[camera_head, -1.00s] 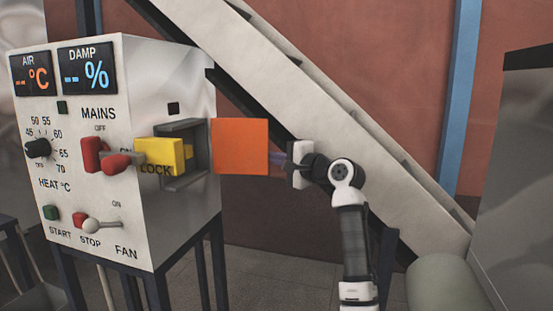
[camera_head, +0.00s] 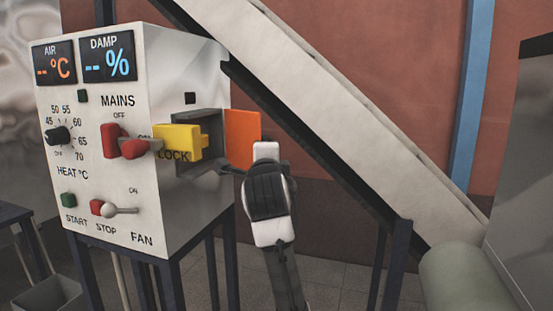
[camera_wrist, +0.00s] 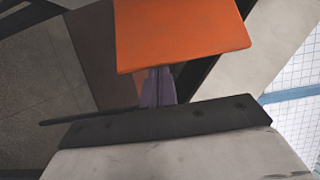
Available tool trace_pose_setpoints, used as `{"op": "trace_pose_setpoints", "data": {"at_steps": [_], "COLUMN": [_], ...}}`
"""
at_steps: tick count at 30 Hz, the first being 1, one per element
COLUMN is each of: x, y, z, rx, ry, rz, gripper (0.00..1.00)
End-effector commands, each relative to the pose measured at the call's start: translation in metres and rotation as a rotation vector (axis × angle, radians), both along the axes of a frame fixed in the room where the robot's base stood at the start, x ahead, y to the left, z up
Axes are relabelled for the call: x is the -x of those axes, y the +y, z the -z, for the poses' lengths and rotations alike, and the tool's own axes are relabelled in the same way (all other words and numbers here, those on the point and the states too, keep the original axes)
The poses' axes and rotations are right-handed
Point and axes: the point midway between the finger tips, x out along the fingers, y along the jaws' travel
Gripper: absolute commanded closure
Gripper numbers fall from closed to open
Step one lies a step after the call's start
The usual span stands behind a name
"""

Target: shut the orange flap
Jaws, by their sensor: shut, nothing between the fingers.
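The orange flap (camera_head: 243,138) stands out from the right side of the grey bracket (camera_head: 211,125) on the control box's side, not lying over it. It looks narrow and seen at a slant. In the wrist view the flap (camera_wrist: 180,35) fills the top middle. My gripper (camera_wrist: 158,85) is shut and empty, its purplish fingers reaching to the flap's lower edge in that view; whether they touch it I cannot tell. In the head view my wrist is just below and right of the flap and hides the fingertips. A yellow block marked LOCK (camera_head: 178,139) sits at the bracket.
The control box (camera_head: 100,190) carries a red mains switch (camera_head: 124,140), a heat knob (camera_head: 57,136) and a fan switch (camera_head: 115,210). A sloping pale chute (camera_head: 330,110) runs behind my arm. A blue post (camera_head: 468,100) stands at the right.

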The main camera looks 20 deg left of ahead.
Motion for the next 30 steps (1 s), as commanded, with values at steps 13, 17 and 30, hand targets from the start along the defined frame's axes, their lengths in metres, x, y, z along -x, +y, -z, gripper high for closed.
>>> {"op": "trace_pose_setpoints", "data": {"at_steps": [13,17,30], "x": [0.043,0.050,0.060], "y": [0.047,0.059,0.081], "z": [0.001,0.001,0.000], "rx": [0.001,0.003,0.003], "ry": [0.001,0.001,0.001], "rz": [0.224,0.226,0.229], "gripper": [1.00,1.00,1.00]}}
